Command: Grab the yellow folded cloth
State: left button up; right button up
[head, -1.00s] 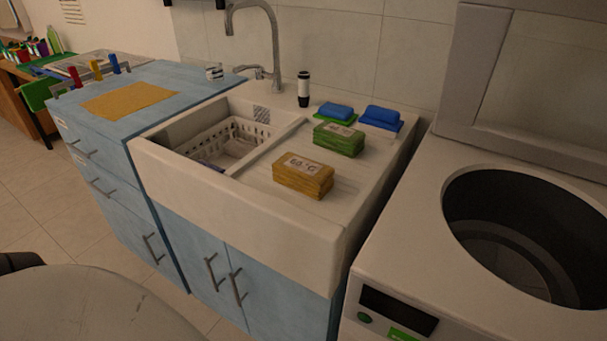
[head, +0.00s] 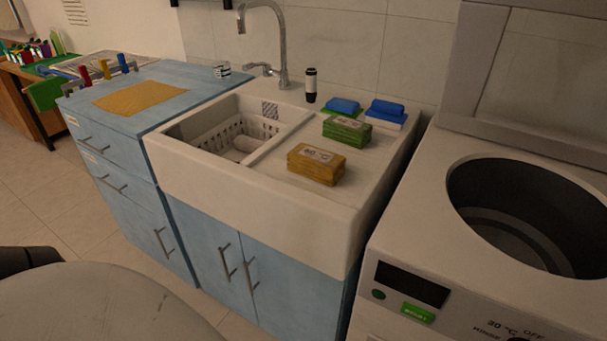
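A flat yellow cloth (head: 141,97) lies on the blue counter left of the sink. A yellow folded cloth (head: 316,164), block-shaped with a pale label, sits on the sink's white drainboard near its front. A similar green block (head: 347,131) sits just behind it. Neither of my grippers shows in the head view. A dark piece at the lower left edge may be part of my arm.
A white sink (head: 245,190) holds a white basket (head: 238,138), with a faucet (head: 282,55) and a dark bottle (head: 311,86) behind. Blue items (head: 385,110) lie at the drainboard's back. A washing machine (head: 420,240) with a round opening stands at right.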

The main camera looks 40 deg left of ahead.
aim_at(316, 164)
jog(key=k, duration=0.85)
jog(key=u, duration=1.5)
jog(key=i, duration=0.45)
jog(key=z, duration=0.05)
